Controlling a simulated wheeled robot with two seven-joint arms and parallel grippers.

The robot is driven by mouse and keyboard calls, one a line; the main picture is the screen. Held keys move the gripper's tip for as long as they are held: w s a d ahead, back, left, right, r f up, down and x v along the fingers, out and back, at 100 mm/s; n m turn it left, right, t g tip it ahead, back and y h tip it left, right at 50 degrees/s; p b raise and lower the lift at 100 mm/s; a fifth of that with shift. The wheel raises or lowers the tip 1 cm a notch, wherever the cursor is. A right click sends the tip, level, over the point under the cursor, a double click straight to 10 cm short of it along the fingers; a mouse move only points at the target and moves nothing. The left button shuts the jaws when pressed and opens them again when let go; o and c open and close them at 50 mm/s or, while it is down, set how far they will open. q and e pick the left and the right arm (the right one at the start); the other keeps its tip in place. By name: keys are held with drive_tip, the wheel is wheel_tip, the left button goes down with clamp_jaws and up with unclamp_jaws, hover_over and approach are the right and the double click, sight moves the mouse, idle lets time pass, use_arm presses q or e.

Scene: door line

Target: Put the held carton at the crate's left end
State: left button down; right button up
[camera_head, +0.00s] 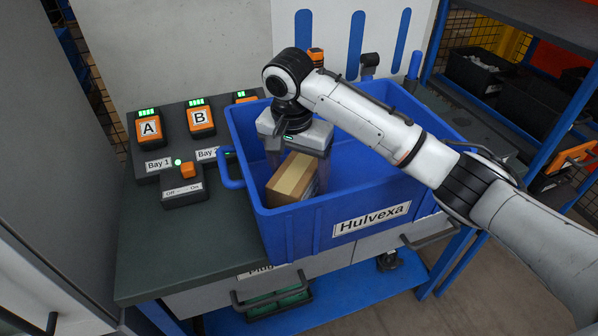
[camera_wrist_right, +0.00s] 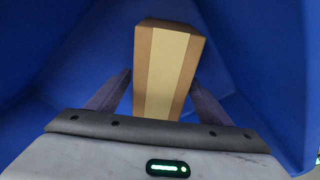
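The carton (camera_head: 290,181) is a brown box with a pale tape stripe, inside the blue crate (camera_head: 290,232) at its left end. My right gripper (camera_head: 298,160) points down into the crate above the carton. In the right wrist view the carton (camera_wrist_right: 168,62) lies between the two fingers (camera_wrist_right: 163,76), whose tips meet its two sides, so the gripper looks shut on it. The carton's underside is hidden, so I cannot tell if it touches the crate floor. My left gripper is not in view.
The crate stands on a dark bench (camera_head: 150,250). Left of it are battery packs marked A (camera_head: 149,128) and B (camera_head: 200,118) and a switch box (camera_head: 184,186). The crate's visible right part looks empty, partly hidden by my right arm. A blue shelf rack (camera_head: 545,120) stands at right.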

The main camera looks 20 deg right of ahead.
drive_tip(key=shift+r, duration=0.25)
drive_tip(key=r, duration=0.3)
drive_tip(key=r+p, duration=0.1)
drive_tip(key=r, duration=0.3)
drive_tip(key=s+a+r+p, duration=0.1)
drive_tip(key=r, duration=0.2)
drive_tip(key=shift+r, duration=0.35)
drive_tip(key=shift+s+a+r, duration=0.1)
drive_tip(key=shift+s+r, duration=0.05)
drive_tip(key=shift+r, duration=0.3)
